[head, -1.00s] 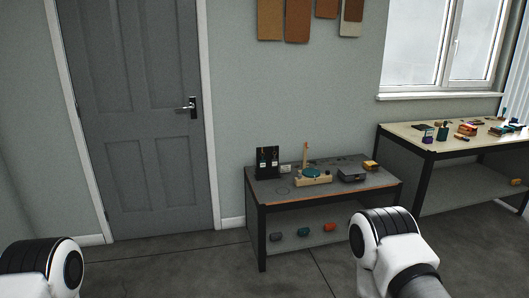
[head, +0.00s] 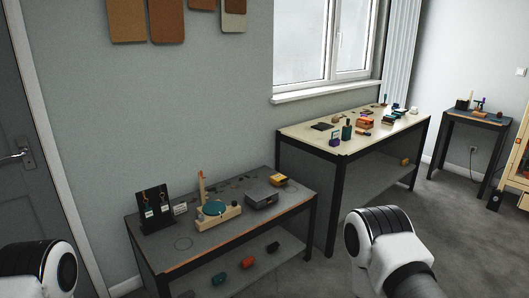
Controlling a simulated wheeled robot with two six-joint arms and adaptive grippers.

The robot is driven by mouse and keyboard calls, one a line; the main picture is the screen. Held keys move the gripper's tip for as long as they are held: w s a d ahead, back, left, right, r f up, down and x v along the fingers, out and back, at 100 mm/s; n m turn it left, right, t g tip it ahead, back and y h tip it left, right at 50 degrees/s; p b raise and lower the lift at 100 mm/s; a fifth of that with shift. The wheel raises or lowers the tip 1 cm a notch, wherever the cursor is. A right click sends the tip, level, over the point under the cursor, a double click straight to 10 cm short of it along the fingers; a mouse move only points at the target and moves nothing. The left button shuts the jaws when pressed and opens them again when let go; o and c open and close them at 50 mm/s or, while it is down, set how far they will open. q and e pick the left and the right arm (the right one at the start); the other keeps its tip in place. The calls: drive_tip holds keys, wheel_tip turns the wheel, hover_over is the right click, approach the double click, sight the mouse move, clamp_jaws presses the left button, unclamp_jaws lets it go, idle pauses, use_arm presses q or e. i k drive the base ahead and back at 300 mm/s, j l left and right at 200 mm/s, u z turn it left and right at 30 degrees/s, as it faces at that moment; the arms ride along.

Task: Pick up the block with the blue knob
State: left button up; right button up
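No block with a clearly blue knob can be picked out at this distance. Several small blocks stand on the pale-topped table (head: 296,133), among them a purple block (head: 335,139) and a dark teal block (head: 347,131) with a small knob-like top. Other small orange and dark pieces lie behind them, too small to tell apart. Only white and black links of my two arms show at the bottom left and bottom right. Neither gripper is in view.
A grey table (head: 225,240) in front holds a beige press with a teal disc (head: 214,208), a grey box (head: 261,197) and a black stand (head: 154,211). Coloured pieces lie on its lower shelf. A small dark table (head: 477,119) stands far right. Grey floor (head: 440,230) is open at right.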

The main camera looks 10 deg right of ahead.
sight(361, 131)
drive_tip(key=i+l+z, duration=0.2)
drive_tip(key=z, duration=0.25)
drive_tip(key=i+l+z, duration=0.1)
drive_tip(key=i+z, duration=0.65)
drive_tip(key=z, duration=0.15)
drive_tip(key=i+j+z, duration=0.15)
drive_tip(key=i+z, duration=0.15)
drive_tip(key=z, duration=0.15)
drive_tip(key=i+l, duration=0.1)
drive_tip(key=i, duration=0.65)
drive_tip(key=i+l, duration=0.15)
drive_tip(key=i, duration=0.55)
drive_tip(key=i+l, duration=0.1)
drive_tip(key=i, duration=0.65)
